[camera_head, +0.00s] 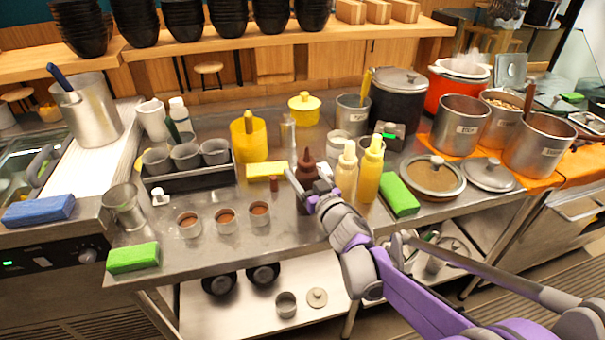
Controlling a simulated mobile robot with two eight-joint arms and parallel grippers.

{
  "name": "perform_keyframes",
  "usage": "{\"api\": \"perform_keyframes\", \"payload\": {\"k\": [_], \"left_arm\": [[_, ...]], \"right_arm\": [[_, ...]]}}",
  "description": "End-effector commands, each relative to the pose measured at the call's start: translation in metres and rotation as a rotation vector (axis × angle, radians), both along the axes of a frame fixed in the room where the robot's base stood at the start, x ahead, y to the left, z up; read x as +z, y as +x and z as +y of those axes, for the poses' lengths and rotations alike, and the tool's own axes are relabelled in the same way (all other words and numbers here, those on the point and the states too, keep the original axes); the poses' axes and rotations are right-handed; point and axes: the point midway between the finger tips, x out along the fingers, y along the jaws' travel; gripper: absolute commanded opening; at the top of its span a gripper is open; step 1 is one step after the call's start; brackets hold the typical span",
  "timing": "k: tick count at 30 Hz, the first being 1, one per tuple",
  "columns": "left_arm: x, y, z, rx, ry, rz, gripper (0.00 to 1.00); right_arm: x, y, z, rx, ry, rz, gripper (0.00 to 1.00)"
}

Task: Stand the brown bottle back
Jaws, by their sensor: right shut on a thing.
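The brown bottle (307,169) stands upright on the steel counter, its pointed tip up, just left of a cream bottle (346,172) and a yellow bottle (369,170). My right gripper (308,193) comes in from the lower right and is shut on the brown bottle. The gripper hides the bottle's lower part, so I cannot tell whether its base touches the counter. My left gripper is not in view.
A green sponge (399,195) lies right of the yellow bottle. Several small cups with brown contents, one of them here (225,219), stand to the left. A yellow block (265,171) lies behind the gripper. The counter's front middle (270,245) is clear.

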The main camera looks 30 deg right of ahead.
Motion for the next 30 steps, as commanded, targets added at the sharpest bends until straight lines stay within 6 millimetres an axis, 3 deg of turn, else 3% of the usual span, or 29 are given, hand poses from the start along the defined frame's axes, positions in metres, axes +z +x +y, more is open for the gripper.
{"api": "perform_keyframes", "payload": {"k": [5,6,10,20,30], "left_arm": [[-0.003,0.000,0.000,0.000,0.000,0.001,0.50],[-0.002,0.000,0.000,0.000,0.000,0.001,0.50],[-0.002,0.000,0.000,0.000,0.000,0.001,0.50],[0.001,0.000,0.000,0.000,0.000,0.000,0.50],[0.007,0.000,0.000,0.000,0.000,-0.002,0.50]], "right_arm": [[-0.004,0.000,0.000,0.000,0.000,0.000,0.55],[-0.003,0.000,0.000,0.000,0.000,0.000,0.78],[-0.003,0.000,0.000,0.000,0.000,0.000,1.00],[0.001,-0.003,0.000,-0.001,0.000,0.000,1.00],[0.000,-0.069,0.002,-0.002,-0.001,-0.001,1.00]]}}
